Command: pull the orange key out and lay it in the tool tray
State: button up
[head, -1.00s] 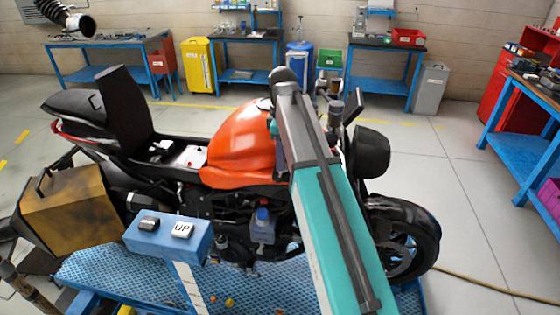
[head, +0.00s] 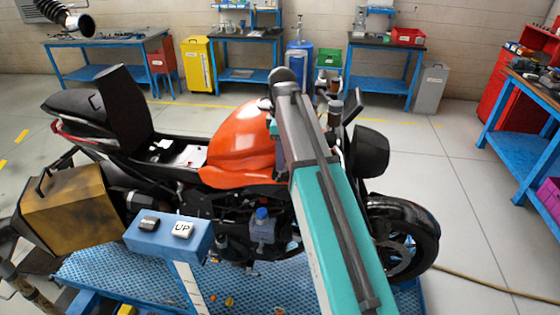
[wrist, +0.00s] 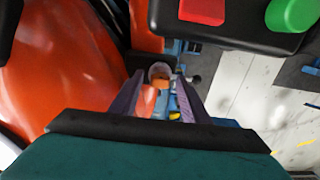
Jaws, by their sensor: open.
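In the wrist view, my gripper (wrist: 160,80) is open, with its two dark fingers apart and pointing at the motorcycle's steering-head area. A small orange piece (wrist: 160,83), which looks like the orange key, shows between the fingertips beside a round greyish rim. Another orange patch and blue and yellow bits lie lower between the fingers; I cannot tell what they belong to. No contact with the fingers is clear. In the head view my arm covers the front of the motorcycle (head: 240,150), and the fingers and key are hidden. I cannot make out the tool tray in either view.
In the wrist view, a black switch box with a red button (wrist: 203,10) and a green button (wrist: 292,14) is just beyond the fingers. The orange tank (wrist: 60,80) is close at left. The motorcycle stands on a blue lift (head: 90,268); workbenches line the wall.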

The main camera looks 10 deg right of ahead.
grip_shut()
jog(key=shift+r, duration=3)
